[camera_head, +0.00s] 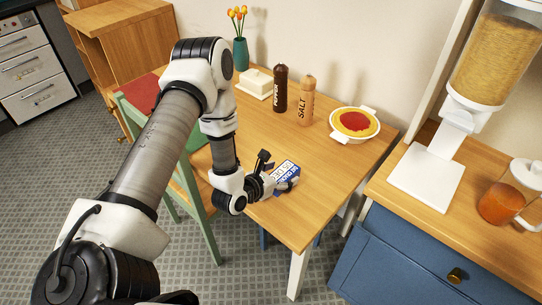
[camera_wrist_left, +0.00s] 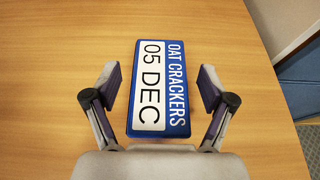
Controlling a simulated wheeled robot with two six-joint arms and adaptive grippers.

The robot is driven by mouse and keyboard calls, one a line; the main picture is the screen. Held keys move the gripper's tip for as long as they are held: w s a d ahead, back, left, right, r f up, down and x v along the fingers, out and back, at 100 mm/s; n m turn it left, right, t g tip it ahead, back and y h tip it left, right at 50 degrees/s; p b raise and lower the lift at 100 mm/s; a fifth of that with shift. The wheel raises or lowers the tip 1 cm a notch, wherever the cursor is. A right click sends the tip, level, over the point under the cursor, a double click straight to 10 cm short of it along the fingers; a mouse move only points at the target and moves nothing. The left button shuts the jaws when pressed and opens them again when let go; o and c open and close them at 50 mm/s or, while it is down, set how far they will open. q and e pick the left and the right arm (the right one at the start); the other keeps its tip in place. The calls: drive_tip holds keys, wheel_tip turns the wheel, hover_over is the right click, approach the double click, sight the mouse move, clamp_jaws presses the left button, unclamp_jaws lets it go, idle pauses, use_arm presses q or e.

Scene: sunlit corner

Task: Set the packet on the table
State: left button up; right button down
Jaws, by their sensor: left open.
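The packet (camera_head: 287,172) is a blue and white box. In the left wrist view the packet (camera_wrist_left: 160,88) reads "OAT CRACKERS" and "05 DEC" and lies flat on the wooden table (camera_wrist_left: 60,60). In the head view it is near the front edge of the table (camera_head: 310,205), partly hidden by my left gripper (camera_head: 275,172). My left gripper (camera_wrist_left: 160,88) is open, with one finger on each side of the packet and a visible gap at both sides. My right gripper is not in view.
Pepper (camera_head: 280,88) and salt (camera_head: 306,100) mills, a white butter dish (camera_head: 255,83), a vase of tulips (camera_head: 240,53) and a pie dish (camera_head: 355,124) stand farther back. A green chair (camera_head: 190,180) is at the left. The table's front right is clear.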

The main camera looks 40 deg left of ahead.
use_arm(q)
drive_tip(key=v, duration=1.2)
drive_tip(key=shift+w+d, duration=0.1)
